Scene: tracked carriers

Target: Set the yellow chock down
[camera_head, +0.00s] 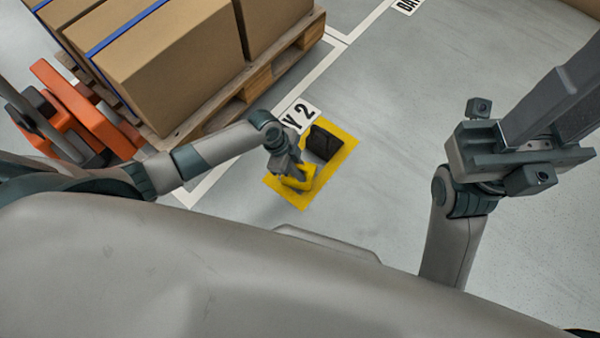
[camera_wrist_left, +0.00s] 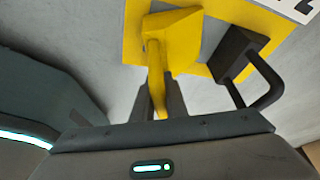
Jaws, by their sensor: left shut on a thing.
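The yellow chock (camera_head: 301,180) is in my left gripper (camera_head: 290,171), over the lower left part of a yellow floor patch (camera_head: 343,158). In the left wrist view the fingers (camera_wrist_left: 160,100) are shut on the handle of the yellow chock (camera_wrist_left: 177,30). I cannot tell whether its base touches the floor. A black chock (camera_head: 324,143) stands on the patch's upper part; it also shows with its handle in the left wrist view (camera_wrist_left: 232,52). My right gripper (camera_head: 555,100) is raised at the right, away from both chocks; its jaw opening is unclear.
Brown cartons (camera_head: 175,65) with blue straps stand on a wooden pallet (camera_head: 225,100) at the upper left. An orange pallet truck (camera_head: 75,110) is beside it. White lines and a bay sign (camera_head: 299,115) mark the floor. Grey floor right of the patch is clear.

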